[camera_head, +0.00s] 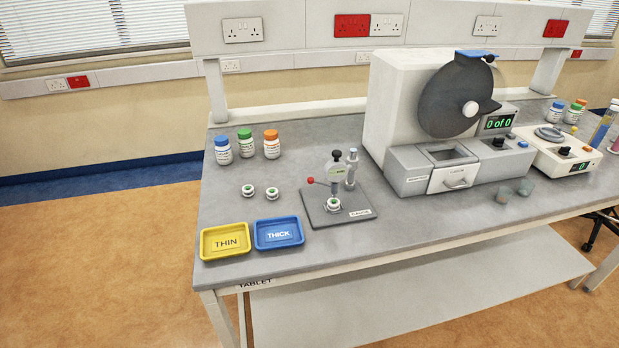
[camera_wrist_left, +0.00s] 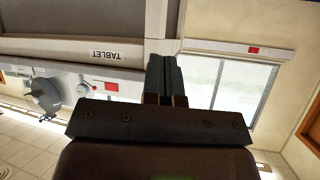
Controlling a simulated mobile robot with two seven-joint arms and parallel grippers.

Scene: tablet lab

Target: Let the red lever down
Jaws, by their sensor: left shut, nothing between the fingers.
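The red lever (camera_head: 311,181) is a small red ball knob on a thin arm. It sticks out to the left of the thickness gauge (camera_head: 337,172), roughly level and clear of the base plate (camera_head: 360,212). A white and green round piece (camera_head: 333,205) sits on the plate under the gauge; whether the gauge tip touches it I cannot tell. My left gripper (camera_wrist_left: 166,75) shows only in the left wrist view, with its dark fingers together and empty, apart from the bench. Neither gripper shows in the head view.
A yellow THIN tray (camera_head: 204,245) and a blue THICK tray (camera_head: 259,235) stand at the front left. Two round pieces (camera_head: 248,190) (camera_head: 272,193) lie behind them. Three bottles (camera_head: 245,144) stand further back. A large grey machine (camera_head: 400,110) is right of the gauge.

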